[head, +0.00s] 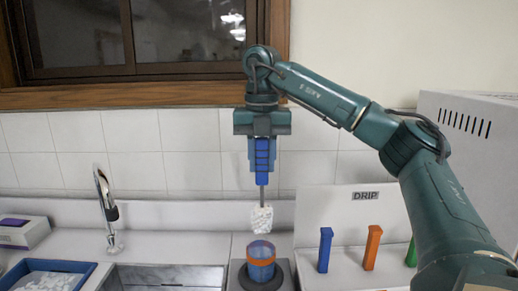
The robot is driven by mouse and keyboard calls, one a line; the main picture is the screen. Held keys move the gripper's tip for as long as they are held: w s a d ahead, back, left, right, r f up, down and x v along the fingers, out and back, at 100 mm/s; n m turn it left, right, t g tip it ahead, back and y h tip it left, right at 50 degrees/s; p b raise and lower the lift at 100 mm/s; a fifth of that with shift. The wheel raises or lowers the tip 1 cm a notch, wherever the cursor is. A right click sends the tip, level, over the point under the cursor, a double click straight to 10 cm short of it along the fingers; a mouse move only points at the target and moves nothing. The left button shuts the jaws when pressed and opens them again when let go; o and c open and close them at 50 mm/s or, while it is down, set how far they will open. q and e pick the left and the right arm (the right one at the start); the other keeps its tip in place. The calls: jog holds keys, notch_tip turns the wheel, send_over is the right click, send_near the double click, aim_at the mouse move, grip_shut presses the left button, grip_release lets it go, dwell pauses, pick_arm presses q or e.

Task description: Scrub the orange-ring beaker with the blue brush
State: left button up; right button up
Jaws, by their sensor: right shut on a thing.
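My right gripper (262,142) points straight down and is shut on the blue handle of the blue brush (261,180). The brush hangs upright, with its thin rod and white bristle head (262,219) below the handle. The bristle head appears just above the beaker's top, though the exact gap is hard to tell. My left gripper is not in view.
A white rack marked DRIP (366,195) stands to the right, with blue (325,250), orange (372,248) and green (411,252) handles in front. A sink (168,278) and tap (106,208) are left of the beaker. A blue tray (84,268) lies at the far left.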

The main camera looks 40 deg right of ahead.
aim_at(261, 182)
notch_tip(261, 182, down, 7)
jog(key=shift+w+r+b, duration=0.1)
jog(key=shift+r+b, duration=0.1)
jog(key=shift+b, duration=0.95)
jog(key=shift+f+b, duration=0.3)
jog(key=shift+f, duration=0.25)
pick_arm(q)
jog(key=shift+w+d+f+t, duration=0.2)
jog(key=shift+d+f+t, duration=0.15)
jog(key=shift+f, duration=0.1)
pick_arm(e)
jog(key=shift+f, duration=0.25)
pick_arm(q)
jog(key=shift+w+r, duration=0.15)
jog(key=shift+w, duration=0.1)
pick_arm(e)
jog(key=shift+w+a, duration=0.1)
